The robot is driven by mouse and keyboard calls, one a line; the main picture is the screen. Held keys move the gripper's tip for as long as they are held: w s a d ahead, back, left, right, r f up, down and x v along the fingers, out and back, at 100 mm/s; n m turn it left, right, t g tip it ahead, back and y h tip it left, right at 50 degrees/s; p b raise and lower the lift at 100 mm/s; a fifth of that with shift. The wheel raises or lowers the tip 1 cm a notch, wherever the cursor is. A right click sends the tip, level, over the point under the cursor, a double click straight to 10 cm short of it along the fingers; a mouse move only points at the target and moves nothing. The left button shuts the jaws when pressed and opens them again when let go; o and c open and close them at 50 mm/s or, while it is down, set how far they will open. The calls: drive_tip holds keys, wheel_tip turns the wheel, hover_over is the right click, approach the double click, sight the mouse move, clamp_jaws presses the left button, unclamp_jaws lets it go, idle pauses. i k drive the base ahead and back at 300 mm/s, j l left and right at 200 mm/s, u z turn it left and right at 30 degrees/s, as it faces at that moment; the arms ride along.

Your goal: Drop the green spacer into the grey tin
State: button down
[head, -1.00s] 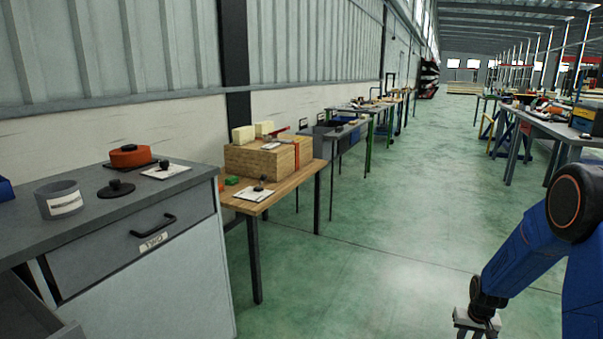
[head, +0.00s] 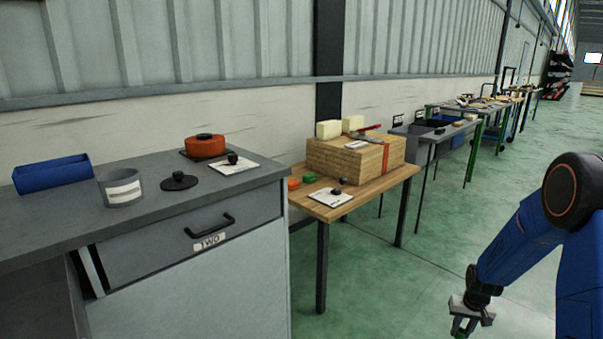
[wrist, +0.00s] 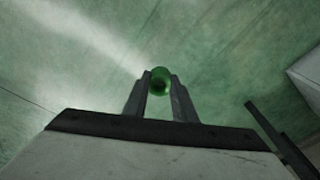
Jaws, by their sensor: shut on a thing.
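The grey tin (head: 121,190) is an open round can with a white label, standing on the grey cabinet top at the left of the head view. My gripper (head: 466,326) is low at the lower right, over the floor and well away from the tin. It is shut on the green spacer (wrist: 161,80), a small round piece with a dark hole, held between the fingertips in the wrist view. The inside of the tin is mostly hidden.
On the cabinet top (head: 60,228), a blue bin (head: 52,174) is behind the tin, with a black disc (head: 179,182) and an orange round container (head: 205,147) to its right. A wooden table (head: 372,186) holds a wooden block and another green piece (head: 309,178). Open floor lies right.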

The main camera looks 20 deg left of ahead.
sight(131, 195)
drive_tip(key=u, duration=1.5)
